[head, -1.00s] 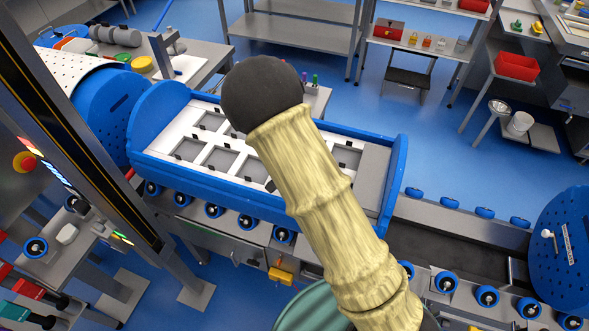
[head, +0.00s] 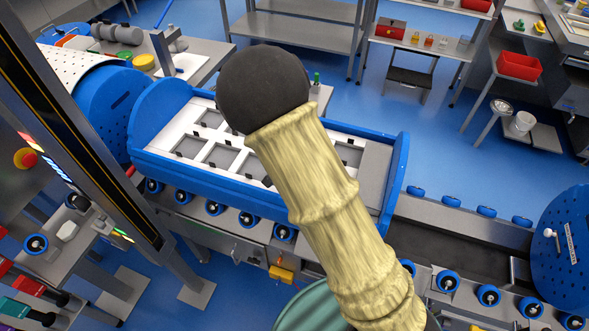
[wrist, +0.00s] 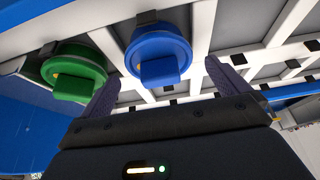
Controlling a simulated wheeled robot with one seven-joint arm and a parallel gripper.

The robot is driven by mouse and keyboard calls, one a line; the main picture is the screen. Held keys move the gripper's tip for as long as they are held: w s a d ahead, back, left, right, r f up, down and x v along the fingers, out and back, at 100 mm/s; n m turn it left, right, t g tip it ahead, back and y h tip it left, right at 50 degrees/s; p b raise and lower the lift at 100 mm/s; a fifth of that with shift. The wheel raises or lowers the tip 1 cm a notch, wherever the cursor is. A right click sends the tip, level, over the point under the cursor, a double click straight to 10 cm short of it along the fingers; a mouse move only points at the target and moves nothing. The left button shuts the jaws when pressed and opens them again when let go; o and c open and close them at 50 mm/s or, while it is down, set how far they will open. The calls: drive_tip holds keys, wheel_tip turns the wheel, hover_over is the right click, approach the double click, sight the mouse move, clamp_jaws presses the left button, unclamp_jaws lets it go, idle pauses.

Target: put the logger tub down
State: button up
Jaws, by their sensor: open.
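In the wrist view my gripper (wrist: 162,78) is open, with one dark finger at each side of a blue round tub (wrist: 157,52). The blue tub has a raised blue block handle, which lies between the fingers with gaps showing. A green round tub (wrist: 75,68) with a similar handle sits to its left. Both tubs are at the white compartment grid of the carrier. I cannot tell which one is the logger tub. In the head view the blue carrier (head: 240,205) holds a white grid with several grey compartments; my arm hides part of it and my gripper.
The carrier stands on a roller conveyor (head: 455,240). Blue perforated drums stand at its left (head: 105,105) and right (head: 565,250). A dark post (head: 85,120) crosses the left side. A bench with a red bin (head: 518,66) is at the back right. Open blue floor lies behind the carrier.

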drive_tip(key=v, duration=0.8)
drive_tip(key=shift+r+b, duration=0.3)
drive_tip(key=shift+b, duration=0.1)
drive_tip(key=s+d+r+n+g+y, duration=0.1)
drive_tip(key=s+d+r+n, duration=0.2)
drive_tip(key=s+d, duration=1.1)
drive_tip(key=d+n, duration=0.1)
drive_tip(key=d, duration=0.2)
drive_tip(key=shift+s+r+g+y, duration=0.2)
drive_tip(key=shift+s+g+y, duration=0.1)
drive_tip(key=shift+g, duration=0.1)
drive_tip(key=shift+w, duration=0.1)
